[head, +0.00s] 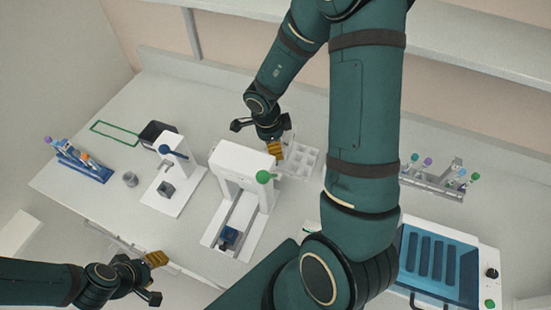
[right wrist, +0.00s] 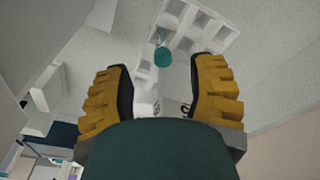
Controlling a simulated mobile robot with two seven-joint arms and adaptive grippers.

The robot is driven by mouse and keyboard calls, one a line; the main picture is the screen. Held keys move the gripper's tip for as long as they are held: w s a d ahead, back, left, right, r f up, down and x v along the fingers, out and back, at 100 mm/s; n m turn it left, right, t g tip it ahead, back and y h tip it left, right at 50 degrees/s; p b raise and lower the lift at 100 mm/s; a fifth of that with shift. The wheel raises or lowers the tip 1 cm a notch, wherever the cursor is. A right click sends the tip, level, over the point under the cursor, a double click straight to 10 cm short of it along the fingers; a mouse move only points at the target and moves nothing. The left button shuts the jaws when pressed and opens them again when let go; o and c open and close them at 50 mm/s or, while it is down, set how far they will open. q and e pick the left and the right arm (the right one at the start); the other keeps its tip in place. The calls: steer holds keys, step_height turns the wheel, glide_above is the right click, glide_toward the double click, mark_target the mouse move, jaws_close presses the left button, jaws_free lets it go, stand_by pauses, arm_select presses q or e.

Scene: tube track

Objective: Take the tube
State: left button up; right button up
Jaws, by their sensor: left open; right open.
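In the right wrist view a tube with a teal cap (right wrist: 163,57) stands at a white slotted rack (right wrist: 205,22), ahead of and between the spread yellow fingers of my right gripper (right wrist: 160,90). The fingers do not touch it. In the head view my right gripper (head: 272,146) hangs beside the white rack (head: 303,160), behind the white arch-shaped device (head: 240,160); the teal cap is not clear there. My left gripper (head: 156,264) is open and empty near the table's front left edge.
A blue rack (head: 82,165) of tubes, a metal cup (head: 130,179) and a small white device (head: 175,183) stand at left. A metal rack (head: 430,183) with several capped tubes and a blue-lidded machine (head: 437,262) are at right. My right arm covers the middle.

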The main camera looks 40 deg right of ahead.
steer(key=f, duration=0.2)
steer(key=f+b, duration=0.1)
steer(key=f, duration=0.1)
steer(key=shift+d+f, duration=0.1)
steer(key=shift+d, duration=0.25)
jaws_close()
step_height(320, 180, up, 18)
steer(key=p, duration=0.1)
stand_by(0.6)
